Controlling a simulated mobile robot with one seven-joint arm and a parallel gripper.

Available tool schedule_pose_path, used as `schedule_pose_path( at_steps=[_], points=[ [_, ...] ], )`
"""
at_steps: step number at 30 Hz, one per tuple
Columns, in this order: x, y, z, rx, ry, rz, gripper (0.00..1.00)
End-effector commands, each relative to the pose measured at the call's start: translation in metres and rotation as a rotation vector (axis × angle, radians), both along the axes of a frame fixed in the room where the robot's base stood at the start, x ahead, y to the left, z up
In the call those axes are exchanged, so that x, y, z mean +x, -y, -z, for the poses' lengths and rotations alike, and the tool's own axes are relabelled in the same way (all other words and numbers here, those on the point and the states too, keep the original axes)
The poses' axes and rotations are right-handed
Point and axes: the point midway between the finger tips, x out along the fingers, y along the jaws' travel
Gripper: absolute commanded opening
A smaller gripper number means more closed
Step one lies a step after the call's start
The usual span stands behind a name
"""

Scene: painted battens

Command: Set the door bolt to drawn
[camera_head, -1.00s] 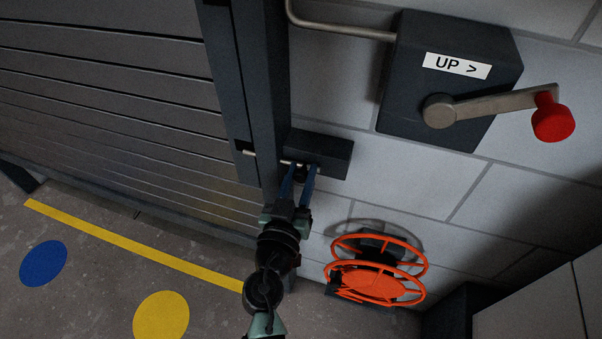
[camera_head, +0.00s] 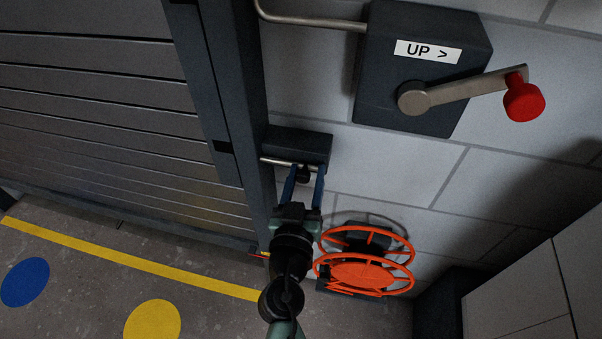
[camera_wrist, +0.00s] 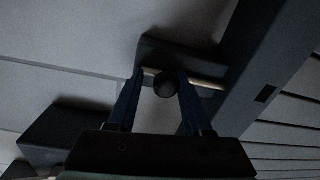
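The door bolt's dark housing (camera_head: 300,145) is on the wall beside the door frame. Its pale rod (camera_head: 277,161) ends at the frame's near edge, clear of the dark slot (camera_head: 222,147) in the door frame. A dark round knob (camera_head: 303,173) hangs from the rod. My gripper (camera_head: 306,178) has its two blue fingers apart, one on each side of the knob. In the wrist view the knob (camera_wrist: 165,86) sits nearer the right finger, with a gap to the left finger; whether the right finger touches it I cannot tell.
A grey box labelled "UP >" (camera_head: 380,90) with a red-knobbed crank (camera_head: 523,101) is above right. The slatted door (camera_head: 100,110) is left. A pale cabinet (camera_head: 530,285) stands lower right.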

Motion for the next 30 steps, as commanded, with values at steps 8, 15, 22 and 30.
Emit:
schedule_pose_path(
  at_steps=[8,15,22,30],
  points=[
    [0.000,-0.002,0.000,0.001,0.000,-0.003,0.64],
    [-0.009,-0.005,0.002,-0.001,0.000,-0.006,0.64],
    [-0.049,-0.015,0.004,0.000,-0.002,-0.006,0.64],
    [-0.100,-0.027,0.004,0.001,-0.003,-0.004,0.64]
  ],
)
